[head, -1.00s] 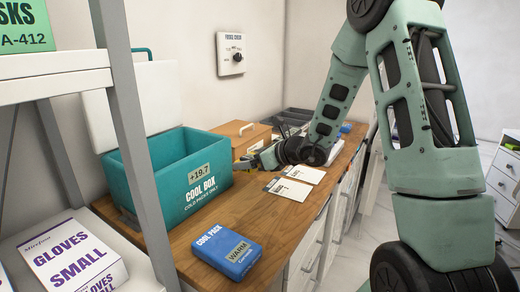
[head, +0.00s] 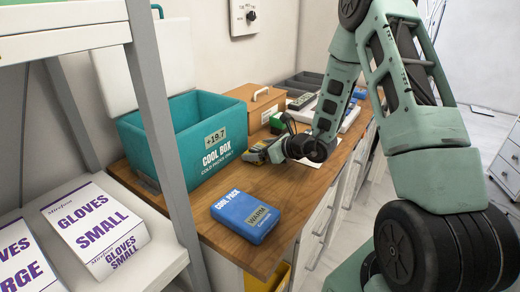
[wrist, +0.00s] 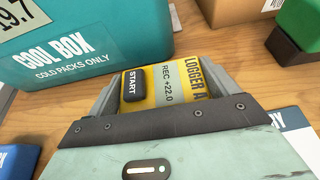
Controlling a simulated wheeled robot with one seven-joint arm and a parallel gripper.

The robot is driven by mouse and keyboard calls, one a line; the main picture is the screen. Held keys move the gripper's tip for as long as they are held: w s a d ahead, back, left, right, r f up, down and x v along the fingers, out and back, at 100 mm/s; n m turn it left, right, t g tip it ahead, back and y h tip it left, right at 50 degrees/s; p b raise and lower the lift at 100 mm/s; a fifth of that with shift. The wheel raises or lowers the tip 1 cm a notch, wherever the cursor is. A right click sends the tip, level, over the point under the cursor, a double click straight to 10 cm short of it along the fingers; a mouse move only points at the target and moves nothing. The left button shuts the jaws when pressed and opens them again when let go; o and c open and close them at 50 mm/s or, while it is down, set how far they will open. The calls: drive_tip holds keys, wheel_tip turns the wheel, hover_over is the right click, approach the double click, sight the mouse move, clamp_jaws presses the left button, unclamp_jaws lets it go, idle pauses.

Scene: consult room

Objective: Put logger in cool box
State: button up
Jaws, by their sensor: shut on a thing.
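The teal cool box (head: 180,155) stands open on the wooden counter, its label reading +19.7 and "cold packs only". My gripper (head: 255,153) is just right of the box's front corner, low over the counter. In the wrist view my gripper (wrist: 165,90) is shut on the yellow logger (wrist: 170,82), marked "LOGGER A", "REC +22.0", with a black START button. The logger (head: 266,145) is partly hidden by the gripper in the head view. The cool box wall (wrist: 75,45) is close ahead of the gripper. The box's inside floor is hidden.
A tan case (head: 257,105) and a green object (head: 277,122) are behind the gripper. Glove boxes (head: 95,230) stand on a shelf at left, whose grey post (head: 155,100) rises before the counter.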

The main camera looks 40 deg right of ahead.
drive_tip(key=shift+f+b, duration=0.25)
drive_tip(key=shift+b, duration=0.05)
drive_tip(key=o, duration=0.9)
drive_tip(key=shift+r, duration=0.2)
